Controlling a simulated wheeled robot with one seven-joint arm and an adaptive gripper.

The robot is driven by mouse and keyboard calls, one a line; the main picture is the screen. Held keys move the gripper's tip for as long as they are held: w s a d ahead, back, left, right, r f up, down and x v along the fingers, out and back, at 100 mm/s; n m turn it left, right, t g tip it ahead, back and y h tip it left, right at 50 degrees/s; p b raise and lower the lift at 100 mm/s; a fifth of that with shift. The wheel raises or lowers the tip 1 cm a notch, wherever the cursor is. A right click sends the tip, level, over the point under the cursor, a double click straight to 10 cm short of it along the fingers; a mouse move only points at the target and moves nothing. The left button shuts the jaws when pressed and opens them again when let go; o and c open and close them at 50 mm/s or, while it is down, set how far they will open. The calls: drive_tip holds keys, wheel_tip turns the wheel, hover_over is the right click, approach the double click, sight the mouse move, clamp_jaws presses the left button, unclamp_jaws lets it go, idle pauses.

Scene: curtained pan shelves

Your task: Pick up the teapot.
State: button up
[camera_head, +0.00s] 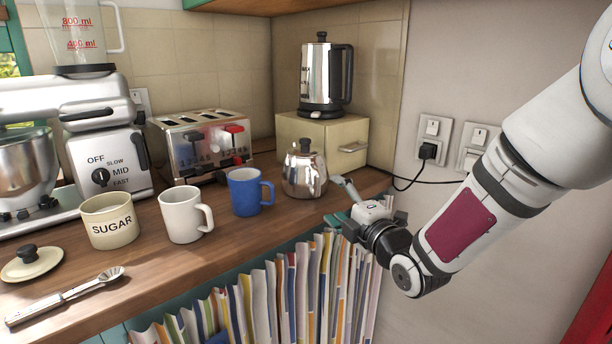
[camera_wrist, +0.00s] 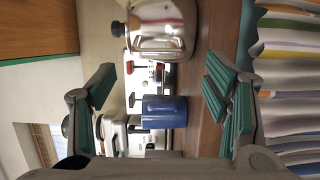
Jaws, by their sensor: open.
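The teapot (camera_head: 304,178) is a shiny silver pot with a black knob on its lid. It stands upright on the wooden counter, right of the blue mug and in front of the cream bread box. In the wrist view, which is turned sideways, the teapot (camera_wrist: 162,28) shows at the top and is partly cut off by the frame edge. My gripper (camera_head: 341,202) is at the counter's front edge, just right of the teapot and apart from it. In the wrist view my gripper (camera_wrist: 160,88) is open, with its green-padded fingers spread wide and nothing held between them.
A blue mug (camera_head: 246,192), a white mug (camera_head: 182,216) and a sugar pot (camera_head: 110,222) stand in a row to the left. A toaster (camera_head: 205,143) is behind. A kettle (camera_head: 325,75) stands on the bread box (camera_head: 318,135). A striped curtain (camera_head: 300,290) hangs below the counter.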

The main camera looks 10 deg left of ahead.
sight(320, 196)
drive_tip(key=x, duration=0.8)
drive_tip(key=shift+w+a, duration=0.15)
drive_tip(key=shift+w, duration=0.05)
drive_tip(key=c, duration=1.4)
drive_tip(key=shift+r, duration=0.25)
drive_tip(key=shift+c, duration=0.9)
